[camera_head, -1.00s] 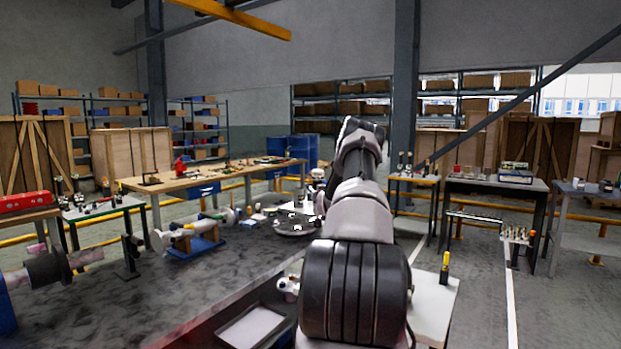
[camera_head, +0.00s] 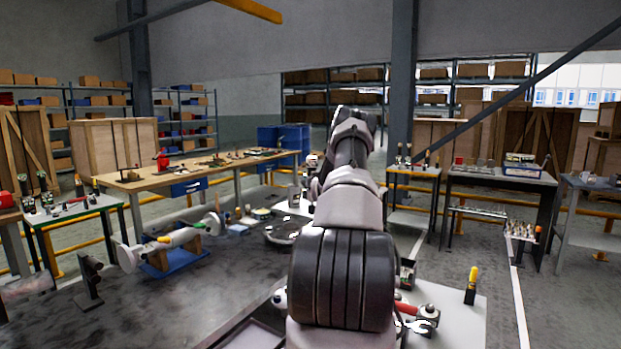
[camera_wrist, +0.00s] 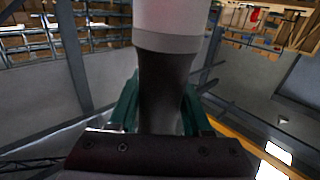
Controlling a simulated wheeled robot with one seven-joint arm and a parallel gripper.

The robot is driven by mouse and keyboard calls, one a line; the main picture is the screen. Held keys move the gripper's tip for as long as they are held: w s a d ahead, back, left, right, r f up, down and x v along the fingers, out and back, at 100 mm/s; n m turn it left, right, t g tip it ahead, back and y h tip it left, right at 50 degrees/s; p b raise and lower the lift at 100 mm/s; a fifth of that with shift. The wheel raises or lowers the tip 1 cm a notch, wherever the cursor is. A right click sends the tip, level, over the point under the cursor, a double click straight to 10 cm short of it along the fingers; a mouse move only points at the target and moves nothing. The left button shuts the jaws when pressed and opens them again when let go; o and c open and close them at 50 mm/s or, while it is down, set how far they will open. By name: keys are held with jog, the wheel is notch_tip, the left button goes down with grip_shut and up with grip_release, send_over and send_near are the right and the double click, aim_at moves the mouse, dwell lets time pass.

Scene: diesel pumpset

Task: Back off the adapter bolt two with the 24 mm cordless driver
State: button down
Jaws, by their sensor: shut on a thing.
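My gripper (camera_wrist: 160,112) has green fingers, and in the wrist view they are closed on both sides of a dark handle. Above the handle is a wide pale-grey body with a darker grey band; together they look like the cordless driver (camera_wrist: 165,80). Its socket end is out of frame. In the head view my own arm reaches away from the camera and hides the gripper and what it holds. I cannot pick out adapter bolt two in either view.
A pale shaft assembly (camera_head: 172,243) rests on a blue stand at left. A dark round plate (camera_head: 283,230) lies near the bench's far end. Wrenches (camera_head: 418,318) and a yellow-topped tool (camera_head: 472,285) are on the pale surface at right. A wooden workbench (camera_head: 205,172) stands behind; grey floor is open at right.

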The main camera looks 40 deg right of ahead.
jog(key=shift+r, duration=0.15)
jog(key=shift+s+f, duration=0.1)
jog(key=shift+f, duration=2.9)
dwell(0.6)
jog(key=shift+a+f, duration=0.15)
jog(key=shift+f, duration=0.1)
dwell(0.6)
jog(key=shift+s+r, duration=0.1)
jog(key=shift+s, duration=0.05)
dwell(1.3)
jog(key=shift+r, duration=0.1)
